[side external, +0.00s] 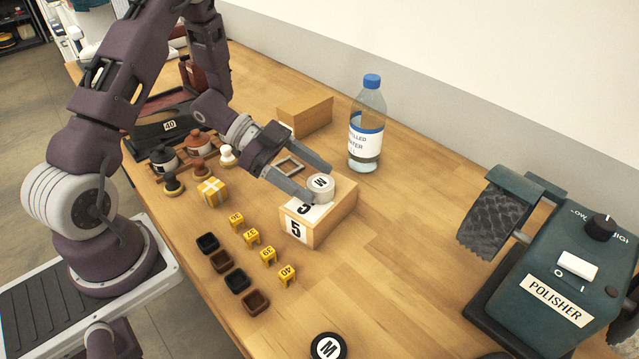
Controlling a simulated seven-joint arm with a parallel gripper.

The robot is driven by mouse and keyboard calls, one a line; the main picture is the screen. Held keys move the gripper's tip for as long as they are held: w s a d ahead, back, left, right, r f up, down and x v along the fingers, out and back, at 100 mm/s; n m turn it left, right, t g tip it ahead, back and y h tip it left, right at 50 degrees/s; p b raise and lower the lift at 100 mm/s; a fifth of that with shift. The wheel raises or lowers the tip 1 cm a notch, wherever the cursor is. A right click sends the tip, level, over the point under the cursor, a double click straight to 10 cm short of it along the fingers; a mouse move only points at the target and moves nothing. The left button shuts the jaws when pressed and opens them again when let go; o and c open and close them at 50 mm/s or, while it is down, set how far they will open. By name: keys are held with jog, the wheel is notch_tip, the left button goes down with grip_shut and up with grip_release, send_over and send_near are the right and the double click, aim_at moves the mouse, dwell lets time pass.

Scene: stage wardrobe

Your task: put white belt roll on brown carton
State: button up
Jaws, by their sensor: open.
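The white belt roll (321,189), marked with an M, appears to rest flat on top of a tan-brown box (335,217) with a white "5" label. My gripper (320,183) is open, with one finger on each side of the roll. The near finger hides a little of the roll's edge and the box top. A plain brown block-shaped box (306,115) stands farther back. I cannot tell for certain which of the two boxes is the brown carton.
A water bottle (367,125) stands behind the box. A green polisher (550,265) fills the right side. A black M roll (328,346) lies at the front. Yellow number tags (251,237), small dark trays (222,261) and a yellow package (212,191) lie left. The table between box and polisher is clear.

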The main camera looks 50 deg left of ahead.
jog(key=v, duration=0.9)
jog(key=w+a+r+n+t+y, duration=0.25)
jog(key=w+r+t+y, duration=0.35)
jog(key=w, duration=0.4)
jog(key=s+a+r+n+y, duration=0.2)
jog(key=s+r+n+y, duration=0.2)
jog(key=r+n+y, duration=0.55)
jog(key=s+d+g+h, duration=0.1)
jog(key=s+d+g, duration=0.1)
jog(key=s+d, duration=0.2)
jog(key=s+d+g+h, duration=0.1)
jog(key=s+d, duration=0.3)
jog(key=s, duration=0.7)
jog(key=s+d+n+g+h, duration=0.1)
jog(key=s+d, duration=0.3)
jog(key=s, duration=0.4)
jog(key=shift+d+f+g+h, duration=0.25)
jog(key=shift+g+h, duration=0.2)
jog(key=shift+g, duration=0.45)
